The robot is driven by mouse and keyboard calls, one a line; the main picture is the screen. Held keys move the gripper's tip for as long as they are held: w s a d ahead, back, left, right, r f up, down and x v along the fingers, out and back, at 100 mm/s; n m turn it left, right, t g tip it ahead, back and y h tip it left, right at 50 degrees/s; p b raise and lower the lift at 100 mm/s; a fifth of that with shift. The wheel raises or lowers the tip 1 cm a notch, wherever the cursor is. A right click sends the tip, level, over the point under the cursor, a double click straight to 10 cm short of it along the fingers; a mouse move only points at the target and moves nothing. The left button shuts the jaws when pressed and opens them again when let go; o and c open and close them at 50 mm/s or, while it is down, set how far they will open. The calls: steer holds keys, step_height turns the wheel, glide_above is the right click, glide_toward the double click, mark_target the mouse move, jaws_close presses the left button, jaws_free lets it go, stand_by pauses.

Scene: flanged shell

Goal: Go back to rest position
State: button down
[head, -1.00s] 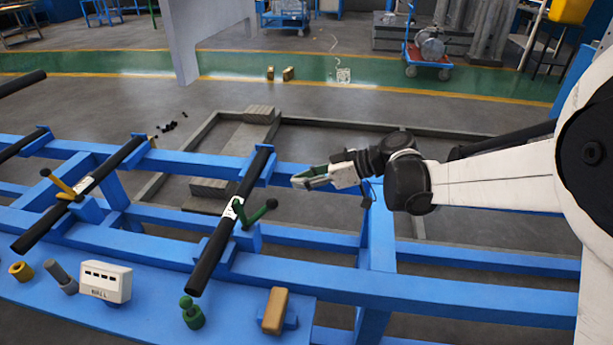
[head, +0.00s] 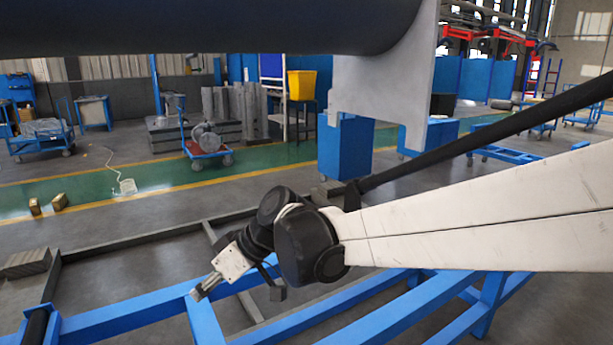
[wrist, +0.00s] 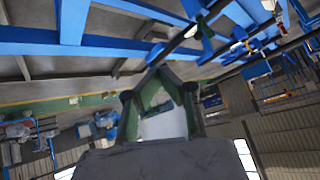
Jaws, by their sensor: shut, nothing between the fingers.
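My gripper (head: 203,290) is in the lower left-middle of the head view, at the end of my white arm, above the blue frame rail (head: 125,313). In the wrist view my gripper (wrist: 160,72) shows its dark green fingers brought together at the tips, with nothing between them. The wrist view is tilted, with the blue frame (wrist: 120,40) across its top.
A large dark cylinder (head: 200,25) with a pale flange plate (head: 385,85) spans the top of the head view, above my arm. Grey beams lie on the floor behind the rail. A cart with a motor (head: 206,140) stands farther back, beyond open floor.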

steer(key=s+d+r+m+t+h, duration=0.1)
steer(key=d+m, duration=0.1)
steer(key=d, duration=0.5)
steer(key=s+d+r+m+t+h+p, duration=0.1)
steer(key=d+m+t, duration=0.15)
steer(key=d, duration=0.45)
steer(key=s+d+r+m+t+h, duration=0.1)
steer(key=d+m+h, duration=0.1)
steer(key=d, duration=0.5)
steer(key=s+d+f+m+t+h, duration=0.1)
steer(key=s+d+m, duration=0.3)
steer(key=d, duration=0.5)
steer(key=s+d+f+m+t+h+p, duration=0.1)
steer(key=s+d+m+h, duration=0.3)
steer(key=d, duration=0.6)
steer(key=shift+s+d+t+p, duration=0.25)
steer(key=shift+s+t+p, duration=0.1)
steer(key=shift+s, duration=0.6)
steer(key=shift+a, duration=0.15)
